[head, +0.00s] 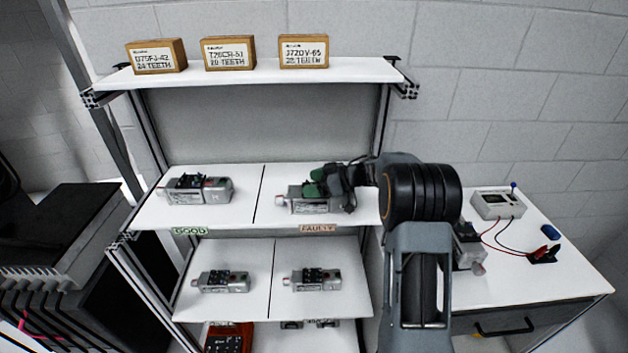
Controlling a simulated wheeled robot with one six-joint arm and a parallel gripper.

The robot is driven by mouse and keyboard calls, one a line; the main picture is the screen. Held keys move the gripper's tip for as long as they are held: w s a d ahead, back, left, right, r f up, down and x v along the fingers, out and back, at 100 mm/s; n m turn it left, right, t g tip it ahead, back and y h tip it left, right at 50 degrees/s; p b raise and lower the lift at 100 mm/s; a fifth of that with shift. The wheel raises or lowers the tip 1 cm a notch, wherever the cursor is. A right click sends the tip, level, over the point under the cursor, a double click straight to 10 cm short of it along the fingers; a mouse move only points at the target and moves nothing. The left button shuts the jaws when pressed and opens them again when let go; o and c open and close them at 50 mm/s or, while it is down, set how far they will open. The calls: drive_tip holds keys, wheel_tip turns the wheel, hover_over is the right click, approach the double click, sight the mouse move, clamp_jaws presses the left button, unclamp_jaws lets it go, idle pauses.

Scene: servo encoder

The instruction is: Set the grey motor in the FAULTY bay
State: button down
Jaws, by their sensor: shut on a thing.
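A grey motor (299,202) is at the right bay of the middle shelf, behind the orange FAULTY label (318,229). It lies lengthwise, with its pinkish shaft end to the left. My gripper (330,181) is shut on it from above and the right, and hides its right part. The motor is at the shelf surface, but I cannot tell whether it bears fully on it. Another grey motor (214,190) lies in the left bay, behind the green GOOD label (189,231).
A black line (259,194) divides the middle shelf (245,210). Two more motors (224,281) (312,280) lie on the shelf below. Several boxes (229,53) stand on the top shelf. At right, a bench (540,270) holds a meter (498,204) and another motor (467,245).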

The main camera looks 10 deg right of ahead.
unclamp_jaws()
drive_tip(key=shift+f, duration=0.1)
drive_tip(key=shift+d, duration=0.1)
